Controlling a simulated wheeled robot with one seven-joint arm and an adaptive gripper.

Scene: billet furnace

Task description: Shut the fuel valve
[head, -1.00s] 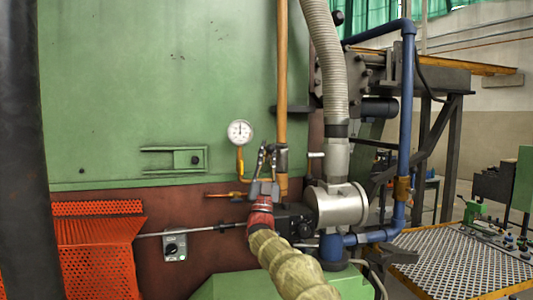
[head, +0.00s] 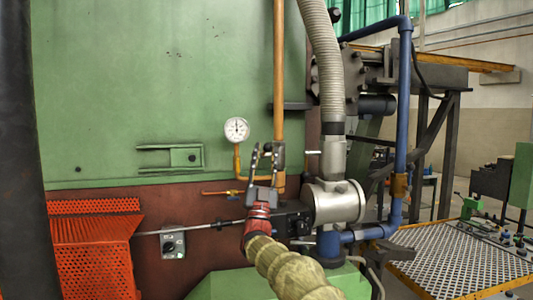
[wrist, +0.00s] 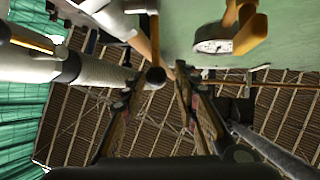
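A short pale lever (head: 313,152) sticks out to the right there. My gripper (head: 266,150) points upward in front of the lower pipe, fingers apart and empty. It partly hides the fitting. In the wrist view my open fingers (wrist: 157,82) show a clear gap, with the pipe (wrist: 147,45) and a dark round knob (wrist: 155,75) beyond them near the left finger.
A pressure gauge (head: 236,130) stands left of my gripper; it also shows in the wrist view (wrist: 213,46). A grey hose (head: 330,75), silver cylinder (head: 338,202) and blue pipe (head: 404,110) crowd the right. An orange mesh guard (head: 95,255) is lower left.

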